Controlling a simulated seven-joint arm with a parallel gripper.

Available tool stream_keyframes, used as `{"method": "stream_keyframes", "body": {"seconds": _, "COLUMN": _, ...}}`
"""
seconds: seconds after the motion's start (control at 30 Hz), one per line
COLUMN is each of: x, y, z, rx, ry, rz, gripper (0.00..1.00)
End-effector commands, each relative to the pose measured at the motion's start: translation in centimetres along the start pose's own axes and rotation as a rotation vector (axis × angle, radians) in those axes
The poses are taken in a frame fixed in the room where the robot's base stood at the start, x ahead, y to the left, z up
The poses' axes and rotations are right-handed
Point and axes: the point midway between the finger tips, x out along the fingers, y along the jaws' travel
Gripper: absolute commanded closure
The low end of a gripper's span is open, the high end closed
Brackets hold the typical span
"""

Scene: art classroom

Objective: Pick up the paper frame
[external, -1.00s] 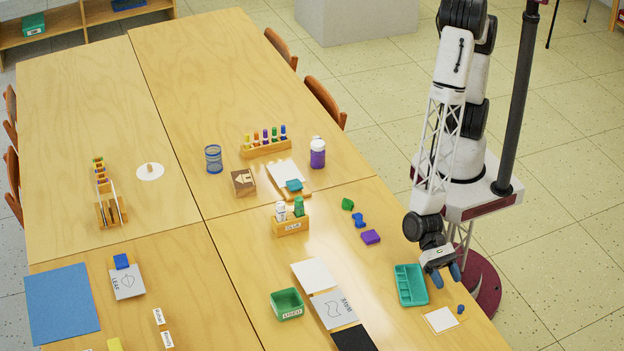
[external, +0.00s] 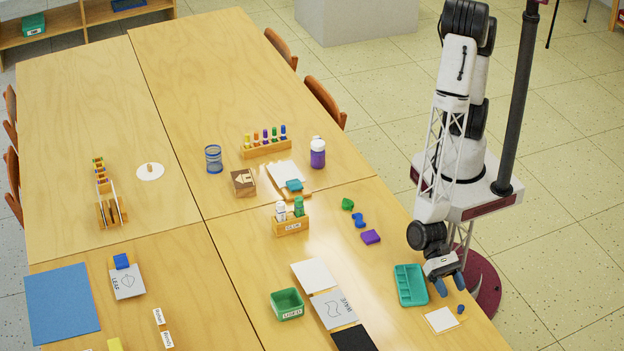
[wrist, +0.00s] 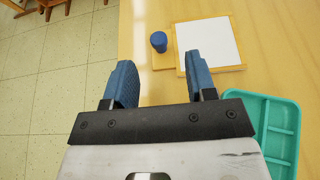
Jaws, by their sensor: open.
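The paper frame (external: 441,319) lies flat on the table near its right edge. It is a white sheet with a thin wooden border. In the wrist view the paper frame (wrist: 208,44) lies beyond my fingertips, a little to the right. A small blue knob or peg (wrist: 158,42) stands on a wooden strip at its left side; it also shows in the external view (external: 460,309). My gripper (external: 451,286) is open and empty, above the table edge and short of the frame. Its blue fingers (wrist: 160,80) are apart with nothing between them.
A black sheet (external: 355,339) lies left of the frame. The table between is clear.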

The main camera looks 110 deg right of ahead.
Motion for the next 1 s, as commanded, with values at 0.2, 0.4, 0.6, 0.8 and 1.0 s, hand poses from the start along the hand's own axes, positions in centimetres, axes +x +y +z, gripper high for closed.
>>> {"method": "stream_keyframes", "body": {"seconds": 0.2, "x": 0.1, "y": 0.0, "z": 0.0, "rx": 0.0, "ry": 0.0, "rz": 0.0, "gripper": 0.49}}
{"method": "stream_keyframes", "body": {"seconds": 0.4, "x": 1.4, "y": 0.1, "z": 0.1, "rx": -0.001, "ry": -0.001, "rz": 0.001, "gripper": 0.49}}
{"method": "stream_keyframes", "body": {"seconds": 0.6, "x": 3.5, "y": 0.2, "z": 0.0, "rx": 0.0, "ry": -0.001, "rz": 0.001, "gripper": 0.49}}
{"method": "stream_keyframes", "body": {"seconds": 0.8, "x": 5.0, "y": 0.3, "z": 0.0, "rx": 0.0, "ry": 0.0, "rz": 0.001, "gripper": 0.49}}
{"method": "stream_keyframes", "body": {"seconds": 1.0, "x": 5.2, "y": 0.2, "z": 0.0, "rx": 0.0, "ry": 0.0, "rz": 0.0, "gripper": 0.49}}
